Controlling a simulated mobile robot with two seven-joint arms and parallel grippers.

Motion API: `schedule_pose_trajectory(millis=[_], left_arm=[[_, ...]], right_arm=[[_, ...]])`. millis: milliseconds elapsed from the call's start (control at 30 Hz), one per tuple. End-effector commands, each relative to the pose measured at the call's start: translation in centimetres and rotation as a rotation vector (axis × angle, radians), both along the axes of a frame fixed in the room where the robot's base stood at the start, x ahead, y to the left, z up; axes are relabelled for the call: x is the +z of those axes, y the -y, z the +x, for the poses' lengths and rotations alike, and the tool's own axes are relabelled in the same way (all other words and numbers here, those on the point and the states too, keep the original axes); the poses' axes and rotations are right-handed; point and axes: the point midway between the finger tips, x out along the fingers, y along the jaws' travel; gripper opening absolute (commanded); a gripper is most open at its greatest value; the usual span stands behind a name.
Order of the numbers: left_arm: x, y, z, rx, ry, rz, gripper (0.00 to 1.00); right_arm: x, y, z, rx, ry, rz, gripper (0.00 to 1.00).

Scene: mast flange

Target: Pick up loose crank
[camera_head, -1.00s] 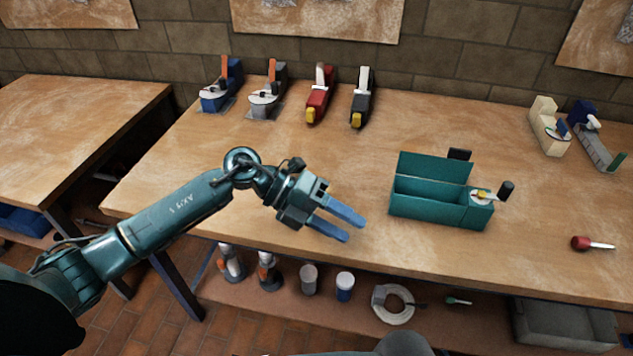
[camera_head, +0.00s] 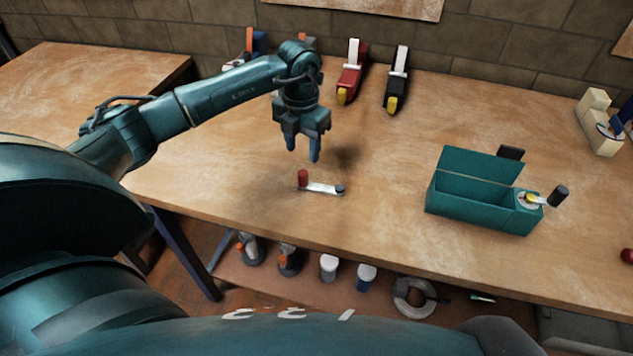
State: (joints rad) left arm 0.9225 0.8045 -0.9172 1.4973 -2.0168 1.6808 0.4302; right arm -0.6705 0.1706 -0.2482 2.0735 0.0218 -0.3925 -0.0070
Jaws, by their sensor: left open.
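The loose crank (camera_head: 322,188) lies on the wooden bench near its front edge. It has a light metal arm with an upright red handle at its left end and a dark hub at its right end. My left gripper (camera_head: 303,155) points down above and slightly behind the crank, apart from it. Its blue fingers are open with nothing between them. My right gripper is not in view.
A teal open-lidded box (camera_head: 465,195) with a black-handled crank on its right end stands to the right. Red (camera_head: 350,75) and black (camera_head: 397,82) tools stand at the back. The bench (camera_head: 240,190) around the loose crank is clear.

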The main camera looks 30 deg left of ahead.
Motion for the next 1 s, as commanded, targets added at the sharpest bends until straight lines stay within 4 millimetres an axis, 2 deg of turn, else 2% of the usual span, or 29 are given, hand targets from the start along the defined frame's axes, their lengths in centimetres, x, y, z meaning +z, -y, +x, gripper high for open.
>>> schedule_pose_trajectory(millis=[267, 400, 567, 833, 1000], left_arm=[[-2.2, 0.1, -0.3, 0.0, -0.002, -0.001, 0.47], [-4.3, 0.2, -0.9, 0.0, -0.004, -0.001, 0.47], [-6.2, 0.2, -0.8, -0.001, 0.0, -0.002, 0.47], [-6.6, 0.2, -0.8, -0.001, 0.001, -0.001, 0.47], [-6.6, 0.2, -0.8, -0.001, 0.001, -0.001, 0.34]], right_arm=[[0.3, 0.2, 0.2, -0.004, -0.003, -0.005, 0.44], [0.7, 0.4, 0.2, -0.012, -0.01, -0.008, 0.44], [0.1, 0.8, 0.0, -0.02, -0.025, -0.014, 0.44], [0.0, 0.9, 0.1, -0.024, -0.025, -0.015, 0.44], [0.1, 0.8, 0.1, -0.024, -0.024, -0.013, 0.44]])
